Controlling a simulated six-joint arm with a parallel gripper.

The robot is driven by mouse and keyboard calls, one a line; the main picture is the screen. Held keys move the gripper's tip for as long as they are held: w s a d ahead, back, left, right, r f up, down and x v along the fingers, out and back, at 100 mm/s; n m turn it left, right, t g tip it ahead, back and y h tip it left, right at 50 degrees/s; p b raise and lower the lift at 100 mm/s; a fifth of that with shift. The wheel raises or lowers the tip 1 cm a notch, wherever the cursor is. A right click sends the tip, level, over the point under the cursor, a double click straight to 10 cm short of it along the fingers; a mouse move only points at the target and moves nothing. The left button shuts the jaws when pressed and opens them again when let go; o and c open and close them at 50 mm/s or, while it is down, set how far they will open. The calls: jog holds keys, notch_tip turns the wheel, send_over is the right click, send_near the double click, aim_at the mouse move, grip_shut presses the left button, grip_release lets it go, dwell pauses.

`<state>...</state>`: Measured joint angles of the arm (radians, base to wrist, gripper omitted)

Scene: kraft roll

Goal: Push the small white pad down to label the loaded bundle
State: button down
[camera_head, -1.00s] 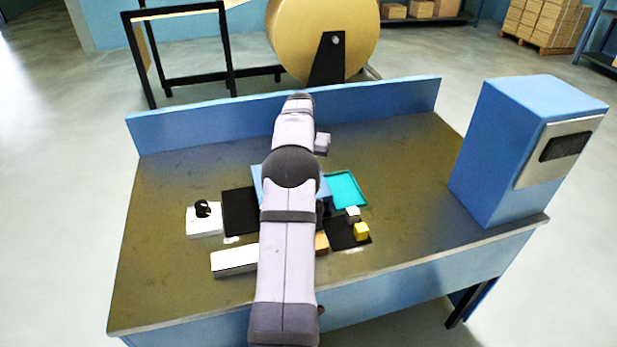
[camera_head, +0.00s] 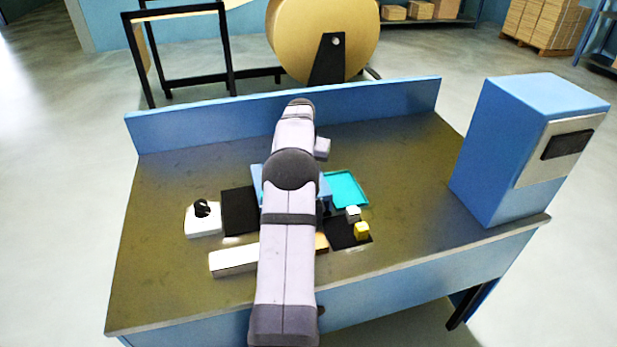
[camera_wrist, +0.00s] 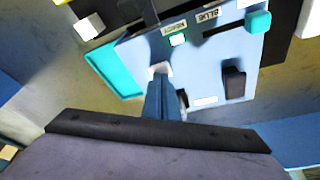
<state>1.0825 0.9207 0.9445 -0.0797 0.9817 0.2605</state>
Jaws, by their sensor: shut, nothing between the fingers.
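A blue machine (camera_head: 257,182) stands mid-bench, mostly hidden behind my arm in the head view. Its top face (camera_wrist: 205,65) fills the middle of the wrist view, with printed labels, a teal button (camera_wrist: 258,22) and a dark knob (camera_wrist: 233,84). A small white pad (camera_wrist: 160,67) shows at the tips of my gripper (camera_wrist: 161,76); I cannot tell whether they touch. A second small pale patch (camera_wrist: 178,40) sits by a label. My gripper is shut with nothing in it, hidden in the head view. I cannot make out the bundle.
A teal tray (camera_head: 348,188) lies right of the machine. A white cube (camera_head: 352,213) and yellow cube (camera_head: 361,231) sit in front of it. A white box with a black knob (camera_head: 203,221) and a long white bar (camera_head: 232,260) are left. A blue cabinet (camera_head: 500,160) stands far right.

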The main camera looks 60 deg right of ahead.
jog(key=shift+a+f, duration=0.1)
jog(key=shift+f, duration=0.3)
jog(key=shift+r, duration=0.15)
notch_tip(320, 180, up, 7)
jog(key=p, duration=0.6)
dwell(0.9)
